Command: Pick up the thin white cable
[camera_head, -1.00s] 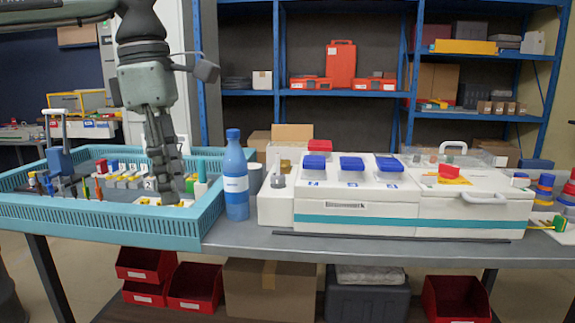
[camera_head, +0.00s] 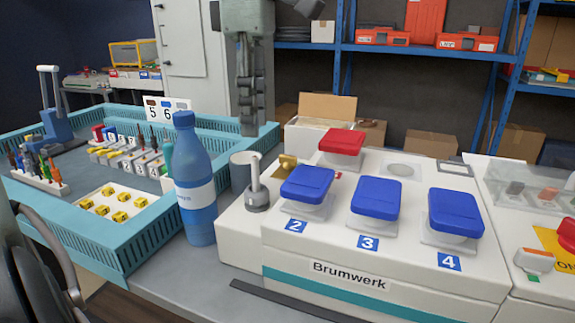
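I cannot make out a thin white cable in the camera_head view. My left gripper (camera_head: 248,128) hangs straight down by the right end of the teal tray (camera_head: 125,245), near its far rim. Its dark fingers are seen edge-on, so I cannot tell whether they are open or shut, and nothing shows held in them. The white Brumwerk socket box (camera_head: 400,285) has blue lids marked 2 (camera_head: 308,183), 3 (camera_head: 376,198) and 4 (camera_head: 455,212), and a red lid (camera_head: 342,142) behind them. All these lids look lowered. My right gripper is out of view.
A blue bottle (camera_head: 195,185) and a grey cup (camera_head: 241,171) stand between the tray and the box. The tray holds small yellow blocks (camera_head: 112,206), coloured plugs and numbered pieces. A dark strip (camera_head: 285,302) lies along the table front. Blue shelving (camera_head: 420,51) stands behind.

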